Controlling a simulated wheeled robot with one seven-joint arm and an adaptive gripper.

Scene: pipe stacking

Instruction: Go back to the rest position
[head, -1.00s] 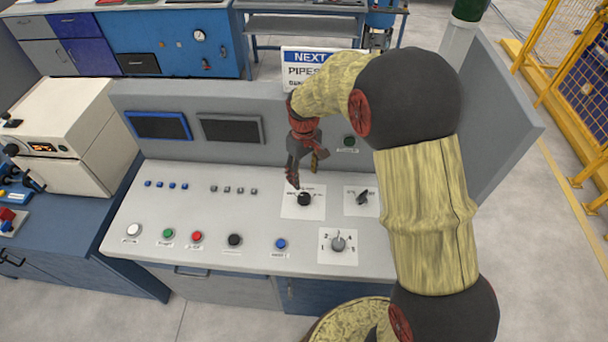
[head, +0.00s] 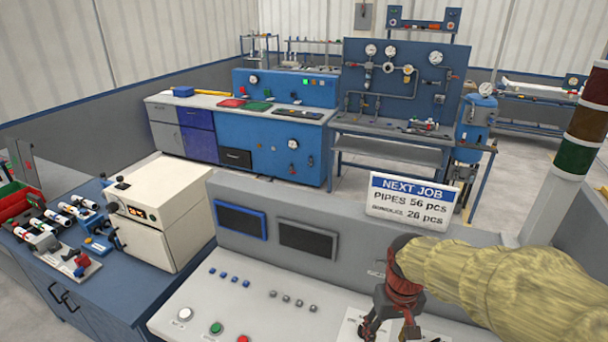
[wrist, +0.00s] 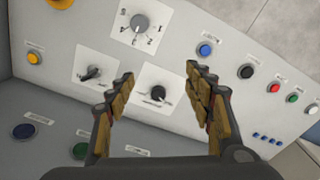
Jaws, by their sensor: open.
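My gripper (head: 390,328) hangs over the right part of the grey control panel in the head view, its lower end near the bottom of the picture. In the wrist view my gripper (wrist: 158,88) is open, with its two padded fingers apart and nothing between them. Another black knob (wrist: 93,72) and a grey numbered selector (wrist: 140,23) lie further off. My yellow-sleeved arm fills the lower right of the head view.
The control panel (head: 262,308) has buttons and two dark screens. A white oven-like box (head: 160,212) is on the blue bench at left. A striped signal column (head: 583,125) rises at right.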

